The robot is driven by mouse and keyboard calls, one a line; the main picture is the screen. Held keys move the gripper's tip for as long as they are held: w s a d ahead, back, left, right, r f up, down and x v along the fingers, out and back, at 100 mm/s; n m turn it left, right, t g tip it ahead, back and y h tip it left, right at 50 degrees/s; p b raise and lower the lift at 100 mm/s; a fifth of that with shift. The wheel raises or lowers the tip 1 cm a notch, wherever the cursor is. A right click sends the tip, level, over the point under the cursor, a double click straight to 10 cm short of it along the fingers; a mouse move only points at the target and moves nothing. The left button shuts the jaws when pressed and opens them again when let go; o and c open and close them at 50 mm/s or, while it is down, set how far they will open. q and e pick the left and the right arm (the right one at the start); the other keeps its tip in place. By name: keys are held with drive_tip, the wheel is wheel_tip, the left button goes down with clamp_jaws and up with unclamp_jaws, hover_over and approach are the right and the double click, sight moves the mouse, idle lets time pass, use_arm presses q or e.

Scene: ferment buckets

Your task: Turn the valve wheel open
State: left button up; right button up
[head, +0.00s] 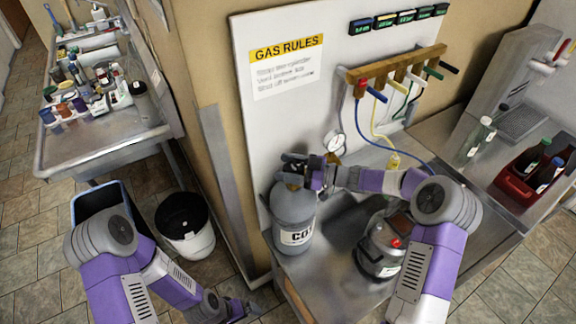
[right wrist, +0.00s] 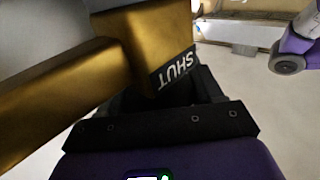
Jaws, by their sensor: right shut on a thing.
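A grey gas cylinder (head: 293,218) with a CO2 label stands upright on the metal counter, against the white board. My right gripper (head: 292,170) is at the cylinder's top, shut on the valve wheel, which the fingers mostly hide in the head view. The right wrist view shows brass valve parts (right wrist: 65,85) close up and a dark piece with the word SHUT (right wrist: 176,68) at my right fingers. A round gauge (head: 334,143) sits just right of the valve. My left gripper (head: 243,309) hangs low at the bottom edge, away from the cylinder; its finger opening is unclear.
A brass manifold (head: 398,65) with hoses is above. A red bottle crate (head: 522,188) is at right. A white bin (head: 188,238) stands on the floor at left.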

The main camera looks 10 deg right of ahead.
drive_tip(key=o, duration=1)
drive_tip(key=shift+o, duration=0.2)
drive_tip(key=v, duration=0.7)
drive_tip(key=shift+d, duration=0.3)
drive_tip(key=shift+s, duration=0.15)
